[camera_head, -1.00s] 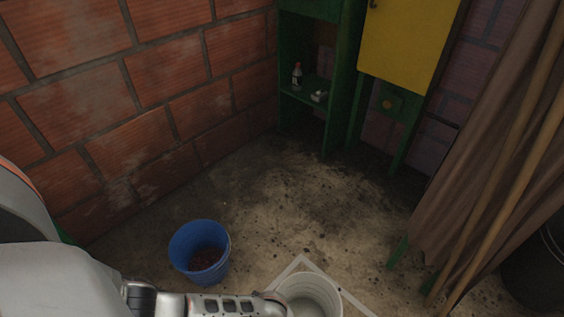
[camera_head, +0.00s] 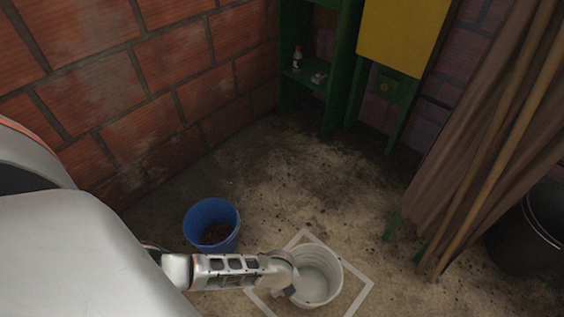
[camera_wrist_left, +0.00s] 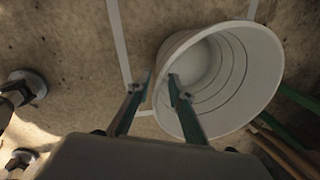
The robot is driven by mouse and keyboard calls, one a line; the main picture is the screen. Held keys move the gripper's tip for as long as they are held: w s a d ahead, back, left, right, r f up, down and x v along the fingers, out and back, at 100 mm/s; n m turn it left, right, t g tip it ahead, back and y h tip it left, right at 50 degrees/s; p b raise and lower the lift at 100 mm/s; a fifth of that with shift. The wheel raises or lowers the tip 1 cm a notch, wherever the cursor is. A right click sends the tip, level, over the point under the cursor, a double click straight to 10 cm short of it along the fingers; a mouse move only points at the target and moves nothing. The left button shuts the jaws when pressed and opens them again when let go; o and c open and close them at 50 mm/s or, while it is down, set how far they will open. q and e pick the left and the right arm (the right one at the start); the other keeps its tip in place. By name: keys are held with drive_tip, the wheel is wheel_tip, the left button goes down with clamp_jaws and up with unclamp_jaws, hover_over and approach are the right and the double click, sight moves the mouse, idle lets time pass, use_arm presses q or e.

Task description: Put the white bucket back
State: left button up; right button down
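The white bucket (camera_head: 325,263) stands upright on the floor, within or overlapping a white square outline (camera_head: 361,291). It looks empty inside. It also shows large in the left wrist view (camera_wrist_left: 245,75), its mouth facing the camera. My left gripper (camera_head: 290,290) is at the bucket's near left rim. In the left wrist view its two fingers (camera_wrist_left: 160,78) are apart, one outside the rim and one over the mouth, with the rim between them. I cannot tell whether either finger touches the wall. My right gripper is in neither view.
A blue bucket (camera_head: 228,238) with dark reddish contents stands left of the white one, close behind my left forearm. A brick wall (camera_head: 150,90) is at left. Green shelving (camera_head: 335,75) and brown cloth with poles (camera_head: 480,150) stand beyond and right. The floor between is clear.

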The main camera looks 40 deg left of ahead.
use_arm(q)
wheel_tip(320, 180, up, 3)
drive_tip(key=shift+w+r+p, duration=0.1)
drive_tip(key=shift+p, duration=0.4)
drive_tip(key=shift+s+r, duration=0.15)
drive_tip(key=shift+s, duration=0.35)
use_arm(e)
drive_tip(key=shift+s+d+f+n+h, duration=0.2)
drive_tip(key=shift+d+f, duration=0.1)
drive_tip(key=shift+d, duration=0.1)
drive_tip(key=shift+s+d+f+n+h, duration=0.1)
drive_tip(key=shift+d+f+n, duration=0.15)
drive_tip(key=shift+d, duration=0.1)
use_arm(q)
drive_tip(key=shift+w+r, duration=0.1)
